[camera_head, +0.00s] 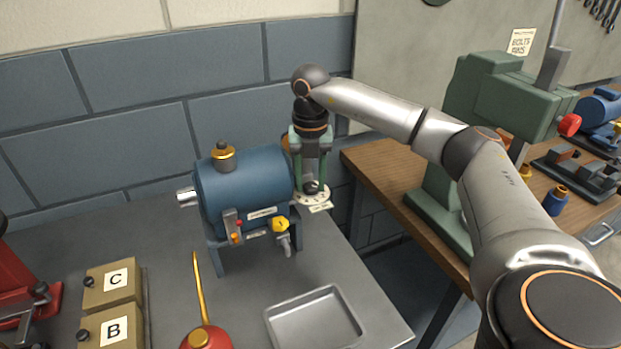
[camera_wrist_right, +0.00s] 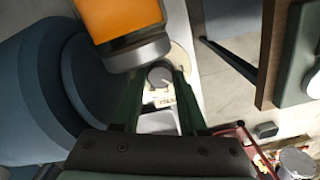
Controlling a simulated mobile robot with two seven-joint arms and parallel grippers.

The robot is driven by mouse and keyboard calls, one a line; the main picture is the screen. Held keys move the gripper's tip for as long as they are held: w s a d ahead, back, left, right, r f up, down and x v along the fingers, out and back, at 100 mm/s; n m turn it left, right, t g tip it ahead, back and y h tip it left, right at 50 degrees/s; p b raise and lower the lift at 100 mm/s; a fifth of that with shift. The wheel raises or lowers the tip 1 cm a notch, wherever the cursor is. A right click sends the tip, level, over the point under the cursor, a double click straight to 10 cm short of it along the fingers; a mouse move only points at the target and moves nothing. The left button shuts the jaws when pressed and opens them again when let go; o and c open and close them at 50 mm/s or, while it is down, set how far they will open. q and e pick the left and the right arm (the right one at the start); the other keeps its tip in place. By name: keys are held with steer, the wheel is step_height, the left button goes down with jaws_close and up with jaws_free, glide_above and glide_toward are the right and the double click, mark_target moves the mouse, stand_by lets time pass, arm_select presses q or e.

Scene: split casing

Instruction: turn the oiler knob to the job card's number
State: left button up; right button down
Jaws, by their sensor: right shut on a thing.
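The oiler knob (camera_head: 311,188) is a small dark grey knob on a round white dial (camera_head: 322,196) with marks, at the right end of the blue casing (camera_head: 245,190). My right gripper (camera_head: 312,184) points down from above with its green fingers shut on the knob. In the right wrist view the knob (camera_wrist_right: 160,76) sits between the fingertips, and a small label (camera_wrist_right: 168,101) shows beside it. The dial's numbers are too small to read. I cannot make out a job card. My left gripper is not in view.
A grey tray (camera_head: 316,318), a red oil can (camera_head: 206,338) with a long spout, and boxes B (camera_head: 112,330) and C (camera_head: 113,281) stand on the grey bench. A green press (camera_head: 500,95) stands on the wooden bench at right. An orange part (camera_wrist_right: 118,15) is close to the gripper.

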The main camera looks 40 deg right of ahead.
mark_target(311, 186)
steer(key=shift+r, duration=0.1)
steer(key=c, duration=0.7)
jaws_free()
steer(key=shift+c, duration=0.2)
step_height(311, 186, up, 12)
steer(key=p, duration=0.1)
steer(key=shift+r, duration=0.25)
steer(key=shift+f, duration=0.1)
